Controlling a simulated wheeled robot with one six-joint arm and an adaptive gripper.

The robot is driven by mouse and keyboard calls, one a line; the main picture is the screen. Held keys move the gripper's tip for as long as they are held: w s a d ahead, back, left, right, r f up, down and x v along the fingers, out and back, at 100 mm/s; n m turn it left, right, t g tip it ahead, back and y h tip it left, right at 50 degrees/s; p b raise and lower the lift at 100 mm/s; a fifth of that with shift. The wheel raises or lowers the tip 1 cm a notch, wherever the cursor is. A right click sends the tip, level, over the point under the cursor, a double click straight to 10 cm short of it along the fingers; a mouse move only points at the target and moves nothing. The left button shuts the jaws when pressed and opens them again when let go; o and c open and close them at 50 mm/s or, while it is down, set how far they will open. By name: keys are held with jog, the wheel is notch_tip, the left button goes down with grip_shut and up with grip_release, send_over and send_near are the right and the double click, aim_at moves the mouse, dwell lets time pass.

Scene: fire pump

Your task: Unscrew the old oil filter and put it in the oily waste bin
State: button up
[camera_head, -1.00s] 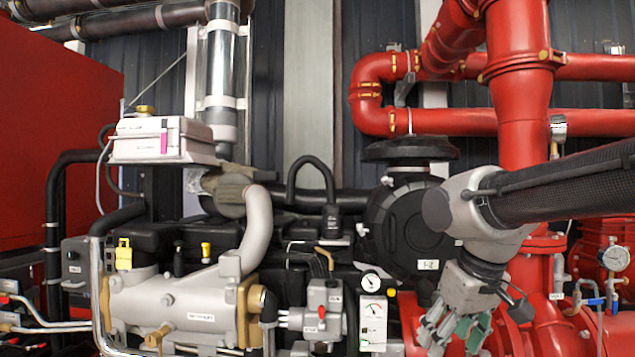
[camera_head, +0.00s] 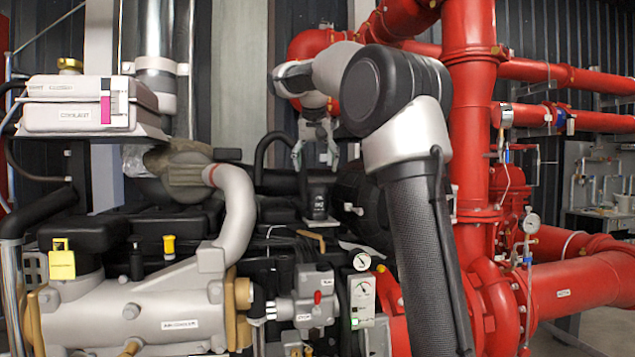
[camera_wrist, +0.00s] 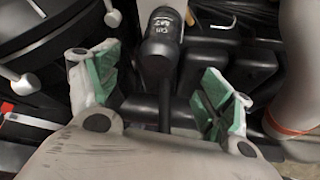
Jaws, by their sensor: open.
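The old oil filter (camera_head: 318,203) is a short black cylinder with a white label, standing upright on the engine in the head view. My gripper (camera_head: 316,155) is open and empty, pointing down a little above the filter. In the wrist view, a black cylinder with white lettering, likely the filter (camera_wrist: 163,45), shows beyond and between the spread green-padded fingers, apart from both. The filter's lower end is hard to make out. The oily waste bin is not in view.
A curved grey pipe (camera_head: 235,215) rises left of the filter. A black hose (camera_head: 268,150) arches beside it. Gauges (camera_head: 362,262) and a grey valve block (camera_head: 310,295) sit in front. Large red pipes (camera_head: 470,130) stand to the right.

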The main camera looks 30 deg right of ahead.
aim_at(318, 190)
jog(key=shift+x, duration=4.8)
jog(key=shift+f, duration=0.1)
jog(key=c, duration=1.4)
jog(key=n+y, duration=0.1)
jog(key=n, duration=0.1)
jog(key=n+t+y, duration=0.1)
jog(key=n, duration=0.1)
jog(key=shift+d+n, duration=0.2)
jog(key=shift+n, duration=0.2)
jog(key=n+y, duration=0.2)
jog(key=n, duration=0.2)
jog(key=shift+y, duration=0.3)
